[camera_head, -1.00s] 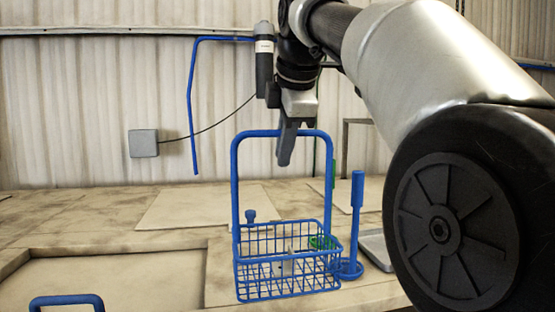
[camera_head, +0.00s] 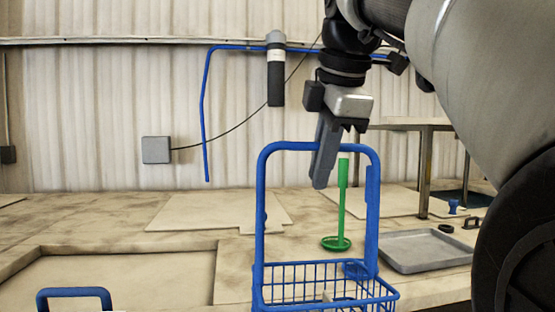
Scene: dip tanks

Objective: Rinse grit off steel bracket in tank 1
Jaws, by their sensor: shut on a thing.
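My gripper (camera_head: 321,183) is shut on the top bar of the blue wire basket's handle; its grey fingers reach down past the bar. The basket (camera_head: 293,271) hangs upright below, its bottom cut off by the lower picture edge, so I cannot tell its height. A small grey piece (camera_head: 346,302), perhaps the steel bracket, shows partly inside through the wires. A recessed rectangular basin (camera_head: 130,275) lies at left. A flat pale rectangle (camera_head: 215,211) lies behind the basket. No number is readable, so I cannot tell which is tank 1.
A green upright stick on a round base (camera_head: 342,198) stands behind the basket. A grey tray (camera_head: 425,251) lies at right. A blue looped handle (camera_head: 75,296) is at the lower left. A blue pipe (camera_head: 205,110) runs along the wall. A table-like frame (camera_head: 425,165) stands at back right.

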